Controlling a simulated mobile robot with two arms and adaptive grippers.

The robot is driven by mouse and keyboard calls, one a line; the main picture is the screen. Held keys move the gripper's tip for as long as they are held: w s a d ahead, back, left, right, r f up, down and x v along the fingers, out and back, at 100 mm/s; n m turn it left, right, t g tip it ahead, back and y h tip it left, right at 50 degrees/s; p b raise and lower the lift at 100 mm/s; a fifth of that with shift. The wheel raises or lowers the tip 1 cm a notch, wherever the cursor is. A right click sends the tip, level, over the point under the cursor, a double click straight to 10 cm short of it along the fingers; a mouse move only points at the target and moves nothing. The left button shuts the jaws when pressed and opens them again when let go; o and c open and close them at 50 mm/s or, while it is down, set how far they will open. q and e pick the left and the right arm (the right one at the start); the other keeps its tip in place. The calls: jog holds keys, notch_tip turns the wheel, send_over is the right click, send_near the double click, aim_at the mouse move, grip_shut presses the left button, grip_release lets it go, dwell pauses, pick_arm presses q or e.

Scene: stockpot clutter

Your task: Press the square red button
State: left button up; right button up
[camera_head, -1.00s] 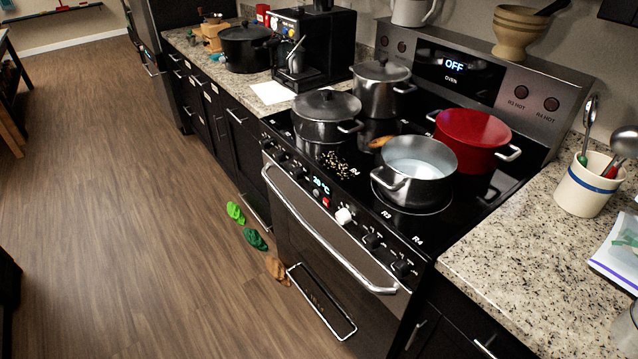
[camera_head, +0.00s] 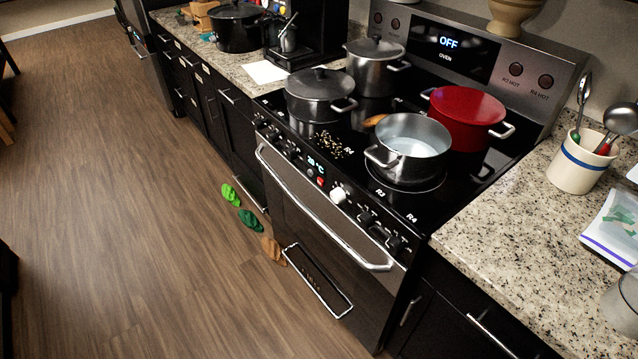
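A small square red button (camera_head: 320,181) sits on the oven's front control panel, just right of a small lit temperature display (camera_head: 315,167). A white knob (camera_head: 338,195) is to its right on the same panel, and dark knobs line the panel on both sides. The oven door handle (camera_head: 315,212) runs below the panel. Neither of my grippers shows in the head view.
The stove top carries a grey lidded pot (camera_head: 318,95), a taller lidded pot (camera_head: 376,65), a red pot (camera_head: 466,118) and an open pot (camera_head: 409,148). Green and brown items (camera_head: 250,220) lie on the floor before the oven. The wood floor at left is clear.

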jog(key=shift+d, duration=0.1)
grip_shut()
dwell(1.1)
